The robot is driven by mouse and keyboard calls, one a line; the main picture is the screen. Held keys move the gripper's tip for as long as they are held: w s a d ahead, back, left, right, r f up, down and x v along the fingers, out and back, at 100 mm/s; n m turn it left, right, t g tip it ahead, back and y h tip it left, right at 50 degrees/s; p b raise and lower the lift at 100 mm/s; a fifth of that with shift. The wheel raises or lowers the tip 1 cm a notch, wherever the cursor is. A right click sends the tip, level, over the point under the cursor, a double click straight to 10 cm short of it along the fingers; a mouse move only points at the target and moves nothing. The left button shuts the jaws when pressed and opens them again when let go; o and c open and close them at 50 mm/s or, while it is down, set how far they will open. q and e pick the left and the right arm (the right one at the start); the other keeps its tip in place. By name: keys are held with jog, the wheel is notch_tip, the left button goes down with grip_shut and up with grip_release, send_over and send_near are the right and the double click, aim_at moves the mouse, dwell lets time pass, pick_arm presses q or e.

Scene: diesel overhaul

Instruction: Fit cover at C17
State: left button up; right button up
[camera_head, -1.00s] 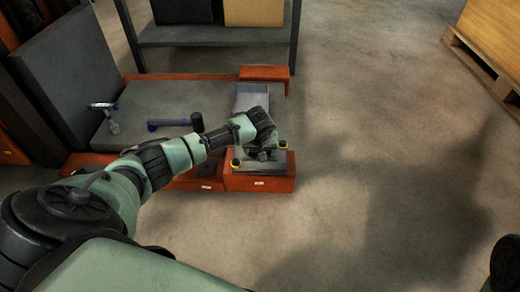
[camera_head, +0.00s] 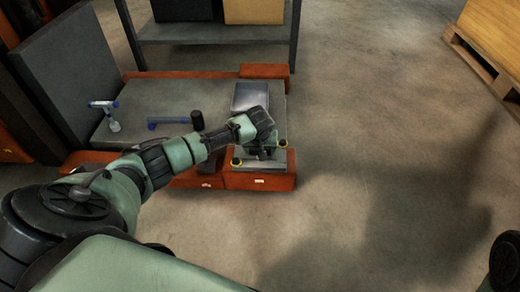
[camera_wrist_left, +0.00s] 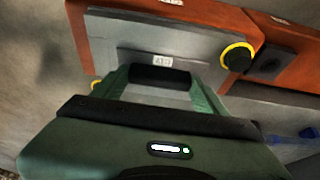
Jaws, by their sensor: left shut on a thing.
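A grey cover plate (camera_wrist_left: 110,37) with a small white label lies over the near end of the orange-red frame in the left wrist view; the label is too blurred to read surely. My left gripper (camera_wrist_left: 160,76) is shut on a dark handle-like part at the plate's edge. In the head view my left gripper (camera_head: 262,151) is low over the near block, hiding most of the plate. A yellow-ringed black knob (camera_wrist_left: 237,57) is beside the plate; two such knobs show in the head view (camera_head: 237,162) (camera_head: 283,143). Whether the plate is fully seated is unclear. My right gripper is out of view.
A shiny grey rectangular piece (camera_head: 250,96) lies just behind my gripper. A blue-handled tool (camera_head: 168,123), a black cylinder (camera_head: 197,120) and a blue-and-white tool (camera_head: 110,116) are on the grey top to the left.

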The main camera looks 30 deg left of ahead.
pick_arm(q)
jog(key=shift+r, duration=0.1)
jog(key=o, duration=1.7)
jog(key=shift+c, duration=0.2)
jog(key=shift+o, duration=0.7)
